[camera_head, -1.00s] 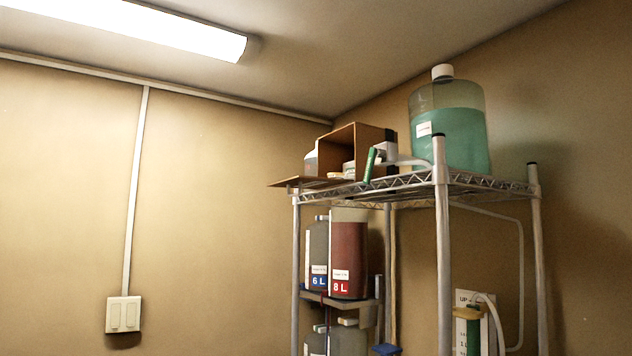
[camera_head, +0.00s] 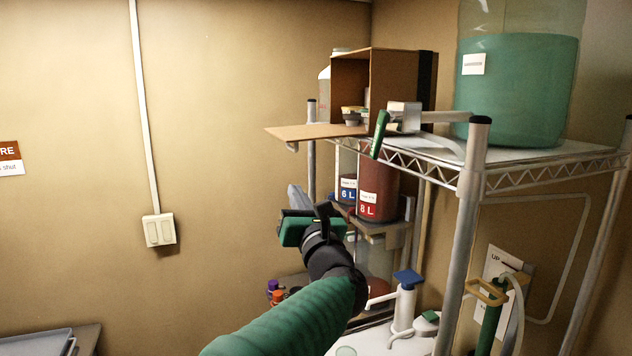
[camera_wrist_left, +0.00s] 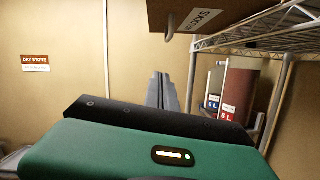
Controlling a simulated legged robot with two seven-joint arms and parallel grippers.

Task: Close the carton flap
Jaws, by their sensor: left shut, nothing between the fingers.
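A brown carton (camera_head: 397,75) lies on the wire rack's top shelf with its open side facing left and toward me. Its flap (camera_head: 312,132) lies folded out flat, sticking out past the shelf's left edge. In the left wrist view the flap's underside (camera_wrist_left: 225,12) shows at the top, with printed letters and a small metal hook below it. My left gripper (camera_head: 294,195) is shut and empty, below and apart from the flap. Its grey fingers also show in the left wrist view (camera_wrist_left: 161,90). My right gripper is not in view.
A large jug of green liquid (camera_head: 515,90) stands on the shelf right of the carton. A green-handled tool (camera_head: 379,134) hangs at the shelf's front edge. The rack post (camera_head: 462,240) stands at right. Bottles marked 6 L and 8 L (camera_head: 378,185) stand below. The left wall side is open.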

